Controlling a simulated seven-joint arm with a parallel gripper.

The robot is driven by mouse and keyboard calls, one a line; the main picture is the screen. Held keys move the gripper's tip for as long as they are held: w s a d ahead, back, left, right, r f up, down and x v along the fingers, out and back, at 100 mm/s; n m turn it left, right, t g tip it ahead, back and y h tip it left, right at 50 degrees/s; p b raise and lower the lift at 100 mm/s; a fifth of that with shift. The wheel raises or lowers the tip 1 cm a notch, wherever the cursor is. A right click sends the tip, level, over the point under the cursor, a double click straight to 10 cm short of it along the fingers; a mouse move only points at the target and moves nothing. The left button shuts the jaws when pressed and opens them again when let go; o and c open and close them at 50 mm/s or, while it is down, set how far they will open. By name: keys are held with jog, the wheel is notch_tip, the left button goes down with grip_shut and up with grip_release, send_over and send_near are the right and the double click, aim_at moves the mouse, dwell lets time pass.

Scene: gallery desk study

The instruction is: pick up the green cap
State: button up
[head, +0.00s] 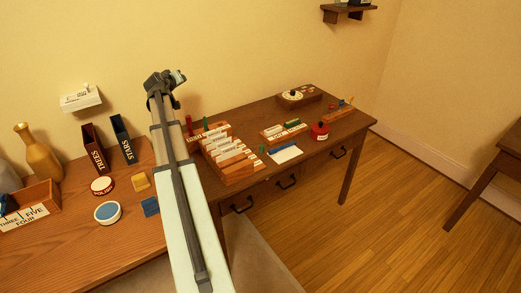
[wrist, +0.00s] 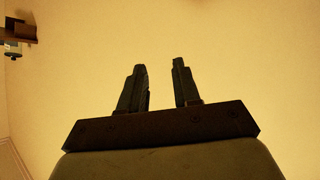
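Small green items show on the far desk in the head view: a green piece (head: 292,123) lying on a wooden tray, a green upright piece (head: 262,150) by a white card, and a green upright piece (head: 206,121) at the back of the card rack. They are too small to tell surely which is the green cap. My gripper (head: 179,77) is raised above and behind the left end of that desk, apart from all of them. In the wrist view my gripper (wrist: 159,64) has its two fingers apart, with nothing between them and only wall beyond.
The card rack (head: 229,158), a red round pot (head: 320,130) and a dial box (head: 298,96) stand on the far desk (head: 352,122). The near desk at left bears books, a yellow vase (head: 38,155) and tins. A wall shelf (head: 348,10) is at upper right.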

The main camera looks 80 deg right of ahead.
jog(key=s+d+r+m+g, duration=0.1)
jog(key=s+d+m+g, duration=0.2)
jog(key=s, duration=0.8)
jog(key=m+y, duration=0.9)
jog(key=y, duration=0.1)
send_over(262, 145)
jog(key=w+a, duration=0.2)
jog(key=a, duration=0.4)
notch_tip(262, 145, down, 18)
jog(key=shift+g, duration=0.3)
jog(key=x, duration=0.5)
jog(key=d+x, duration=0.1)
jog(key=x, duration=0.2)
jog(key=shift+s+f, duration=0.1)
jog(key=shift+h, duration=0.3)
jog(key=shift+x, duration=2.65)
jog(key=shift+d, duration=0.15)
grip_shut()
